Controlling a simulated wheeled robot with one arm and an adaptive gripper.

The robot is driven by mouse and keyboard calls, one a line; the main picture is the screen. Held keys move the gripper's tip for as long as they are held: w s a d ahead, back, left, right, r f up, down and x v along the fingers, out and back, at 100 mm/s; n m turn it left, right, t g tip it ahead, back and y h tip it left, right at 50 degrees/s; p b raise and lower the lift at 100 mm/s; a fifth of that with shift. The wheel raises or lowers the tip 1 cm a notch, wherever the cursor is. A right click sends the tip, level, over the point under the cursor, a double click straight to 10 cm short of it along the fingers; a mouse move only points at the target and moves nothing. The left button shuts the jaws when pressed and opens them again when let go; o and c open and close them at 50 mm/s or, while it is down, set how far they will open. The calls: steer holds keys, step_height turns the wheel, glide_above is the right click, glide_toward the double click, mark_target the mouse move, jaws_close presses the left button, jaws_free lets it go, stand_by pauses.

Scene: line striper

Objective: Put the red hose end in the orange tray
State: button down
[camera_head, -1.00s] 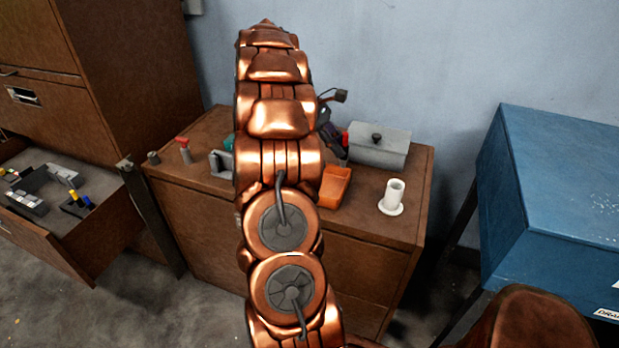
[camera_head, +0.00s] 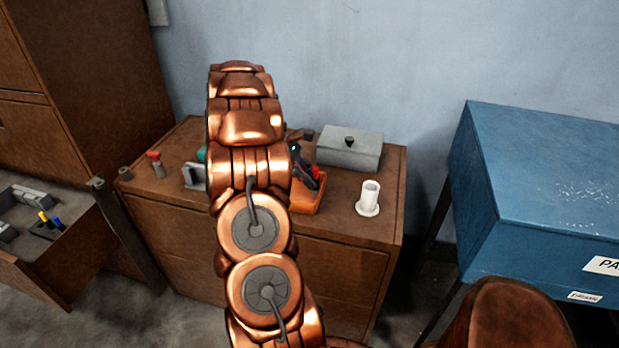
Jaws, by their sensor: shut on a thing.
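The orange tray (camera_head: 306,204) sits on top of the brown cabinet, just right of my copper arm. My dark gripper (camera_head: 304,168) is at the tray, partly hidden behind my arm. It is shut on the red hose end (camera_head: 315,172), of which only a small red part shows. The hose end is over or inside the tray's opening; I cannot tell whether it touches the tray's floor.
A grey lidded box (camera_head: 350,150) stands behind the tray, and a white flanged tube (camera_head: 369,198) stands to its right. A red-topped piece (camera_head: 155,163) and a grey bracket (camera_head: 193,175) are at left. A blue cabinet (camera_head: 540,190) stands at right.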

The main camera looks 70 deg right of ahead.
steer(key=shift+f, duration=0.15)
steer(key=c, duration=1)
jaws_free()
steer(key=v, duration=1)
steer(key=shift+w+r, duration=0.1)
steer(key=shift+r, duration=0.15)
steer(key=shift+v, duration=0.85)
steer(key=shift+a+r, duration=0.1)
